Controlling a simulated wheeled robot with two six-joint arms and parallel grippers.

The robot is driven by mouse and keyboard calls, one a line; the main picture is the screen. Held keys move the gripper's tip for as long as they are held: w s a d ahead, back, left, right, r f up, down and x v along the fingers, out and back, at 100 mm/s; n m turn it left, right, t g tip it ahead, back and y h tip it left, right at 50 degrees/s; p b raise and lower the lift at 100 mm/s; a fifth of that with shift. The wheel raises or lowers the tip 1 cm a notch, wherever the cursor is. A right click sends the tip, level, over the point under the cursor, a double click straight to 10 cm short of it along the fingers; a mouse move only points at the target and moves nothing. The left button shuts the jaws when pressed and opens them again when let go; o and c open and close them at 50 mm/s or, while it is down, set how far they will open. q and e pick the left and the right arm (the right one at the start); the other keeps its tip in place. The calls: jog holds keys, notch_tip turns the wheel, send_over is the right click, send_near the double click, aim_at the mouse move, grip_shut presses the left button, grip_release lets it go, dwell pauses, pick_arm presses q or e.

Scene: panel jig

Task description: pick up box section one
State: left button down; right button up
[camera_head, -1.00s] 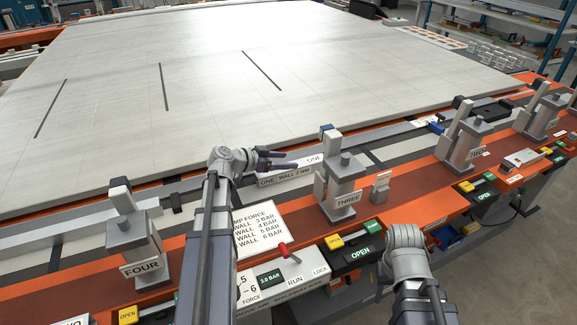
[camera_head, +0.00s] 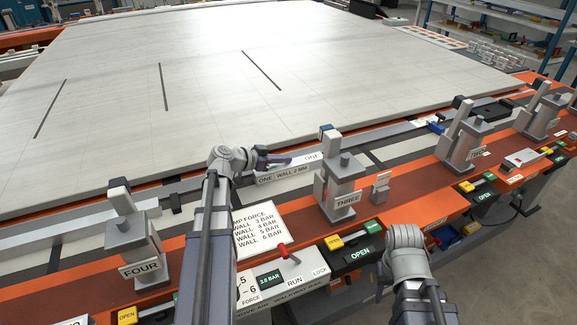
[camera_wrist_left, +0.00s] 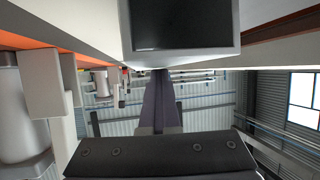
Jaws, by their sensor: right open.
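Box section one (camera_head: 280,174) is a pale grey bar labelled "ONE" and "WALL 2 MM". It lies along the rail between the white panel and clamp THREE. In the left wrist view an open, dark-centred box end (camera_wrist_left: 128,40) fills the upper middle. My left gripper (camera_head: 285,159) is at the bar's left end in the head view. Its purple fingers (camera_wrist_left: 160,85) look close together just below that box end; I cannot tell whether they grip it. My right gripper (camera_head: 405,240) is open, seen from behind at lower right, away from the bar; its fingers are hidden.
Clamp THREE (camera_head: 343,185) stands right of the left gripper, and clamp FOUR (camera_head: 127,235) stands to its left. A clamp-force sign (camera_head: 258,228) and a red-knobbed lever (camera_head: 284,250) lie in front. The large white panel (camera_head: 270,75) behind is clear.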

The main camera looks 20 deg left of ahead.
pick_arm(q)
jog(key=shift+s+f, duration=0.25)
jog(key=shift+f, duration=0.25)
jog(key=shift+r, duration=0.1)
jog(key=shift+w+r+p, duration=0.1)
jog(key=shift+r+p, duration=0.4)
jog(key=shift+p, duration=0.2)
notch_tip(320, 180, up, 9)
jog(key=p, duration=0.9)
jog(key=shift+w, duration=0.15)
jog(key=shift+f, duration=0.15)
jog(key=shift+c, duration=1.6)
grip_release()
jog(key=shift+a, duration=0.1)
